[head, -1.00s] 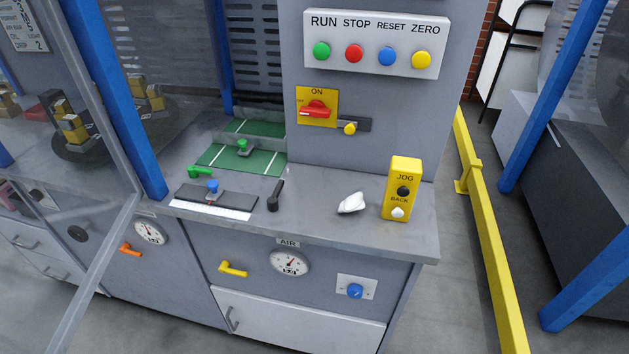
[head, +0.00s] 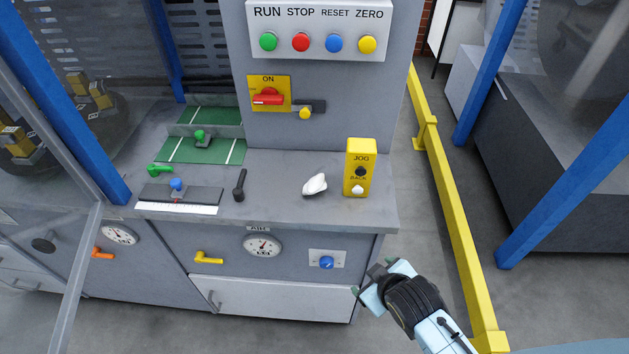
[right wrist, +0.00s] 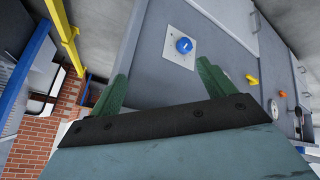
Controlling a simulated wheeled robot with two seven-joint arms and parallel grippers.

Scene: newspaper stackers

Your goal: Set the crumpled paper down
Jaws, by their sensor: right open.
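The crumpled paper (head: 315,185) is a small white wad. In the head view it rests on the grey counter (head: 280,212), just left of the yellow jog box (head: 360,168). My right gripper (head: 371,278) is in front of the cabinet's right front corner, lower than the countertop and apart from the paper. In the right wrist view the green fingers of the right gripper (right wrist: 165,82) are spread with nothing between them. The paper does not show in that view. My left gripper is in neither view.
A black lever (head: 240,186) and a black slide with a blue knob (head: 178,192) stand left of the paper. A blue knob (head: 326,262) sticks out of the cabinet front. A yellow rail (head: 452,200) runs along the right.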

